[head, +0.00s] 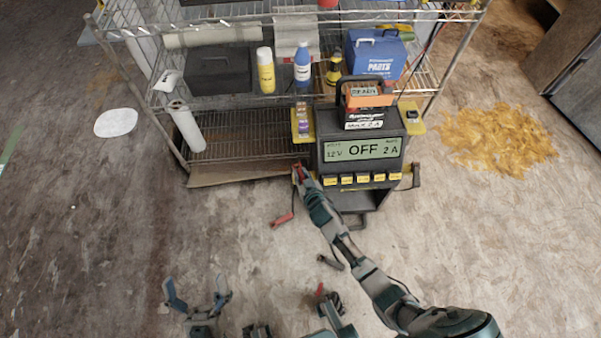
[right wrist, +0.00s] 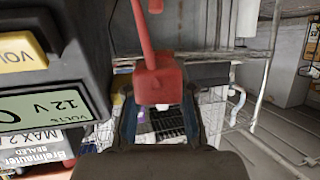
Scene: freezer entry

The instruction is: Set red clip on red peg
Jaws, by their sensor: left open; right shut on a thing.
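My right gripper (head: 301,173) is at the lower left side of the charger, shut on a small red piece that I take for the red clip. In the right wrist view the red clip (right wrist: 158,82) is a red block between the fingers, with a thin red rod running up from it. My left gripper (head: 197,295) is open and empty, low in the head view over bare floor. The charger (head: 362,130) shows OFF on its display. I cannot make out a separate red peg; the gripper and clip may cover it.
A wire shelf (head: 230,105) with bottles and a blue box (head: 376,55) stands behind. A red-handled piece (head: 282,219) and a dark piece (head: 330,262) show below the charger. An orange spill (head: 498,137) lies right. Floor at left is mostly clear.

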